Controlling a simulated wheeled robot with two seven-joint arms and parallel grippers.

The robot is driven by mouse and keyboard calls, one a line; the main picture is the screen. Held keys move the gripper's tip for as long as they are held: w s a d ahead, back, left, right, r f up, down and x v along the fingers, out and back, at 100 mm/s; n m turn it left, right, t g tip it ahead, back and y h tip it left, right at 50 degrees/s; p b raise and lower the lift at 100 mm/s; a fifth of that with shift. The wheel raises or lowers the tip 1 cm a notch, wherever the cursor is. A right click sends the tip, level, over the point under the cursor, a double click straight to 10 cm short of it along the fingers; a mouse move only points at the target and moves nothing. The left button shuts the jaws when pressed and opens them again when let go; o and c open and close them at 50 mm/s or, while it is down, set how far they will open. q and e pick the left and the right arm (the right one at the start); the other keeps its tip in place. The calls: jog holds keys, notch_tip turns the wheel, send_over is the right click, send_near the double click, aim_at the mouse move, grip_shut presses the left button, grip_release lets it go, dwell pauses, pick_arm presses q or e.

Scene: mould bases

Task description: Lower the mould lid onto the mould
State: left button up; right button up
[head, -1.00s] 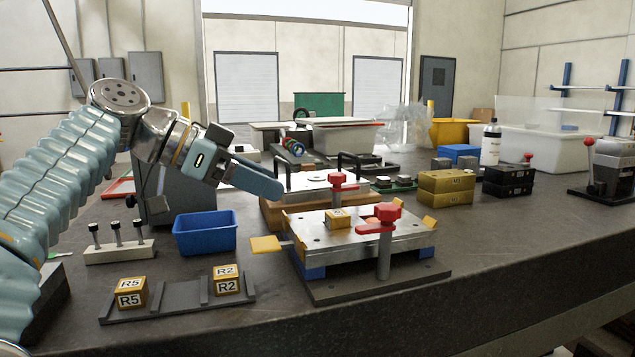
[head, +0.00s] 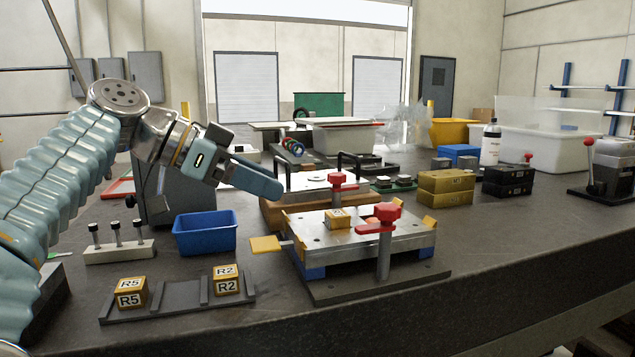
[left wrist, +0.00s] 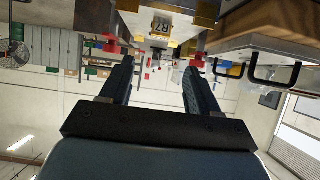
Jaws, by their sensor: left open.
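The mould (head: 370,238) is a grey metal plate on blue supports, with red clamp knobs at its front and back. A yellow labelled block (head: 338,219) sits on it. The mould lid (head: 308,182), a flat plate with two black handles (head: 351,157), lies behind it on a wooden stand (head: 275,213). My left gripper (head: 275,190) points toward the lid's left handle, at the lid's left side. In the left wrist view its two fingers (left wrist: 158,68) are apart with nothing between them. The lid's handles (left wrist: 275,80) show there at the right. My right gripper is out of view.
A blue bin (head: 205,233) stands left of the mould. A grey rack (head: 180,303) with blocks R5 and R2 lies in front. Yellow (head: 446,188) and black (head: 507,182) boxes stand to the right. The table front right is clear.

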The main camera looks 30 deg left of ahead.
pick_arm(q)
jog(key=shift+c, duration=0.9)
jog(key=shift+w+n+t, duration=0.3)
jog(key=shift+w+n, duration=0.05)
jog(key=shift+n, duration=0.15)
jog(key=shift+c, duration=1.1)
jog(key=n+t+y, duration=0.8)
jog(key=n+y, duration=0.3)
jog(key=n, duration=1.6)
send_near(280, 162)
jog(key=w, duration=0.5)
jog(key=shift+w+a, duration=0.2)
jog(key=shift+a, duration=0.2)
jog(key=shift+w+a+p, duration=0.15)
jog(key=shift+w+a, duration=0.05)
jog(key=shift+w, duration=0.7)
jog(key=shift+w+a+p, duration=0.2)
jog(key=shift+w, duration=0.7)
jog(key=shift+w+a+p, duration=0.15)
jog(key=shift+w+a, duration=0.05)
jog(key=shift+w, duration=0.65)
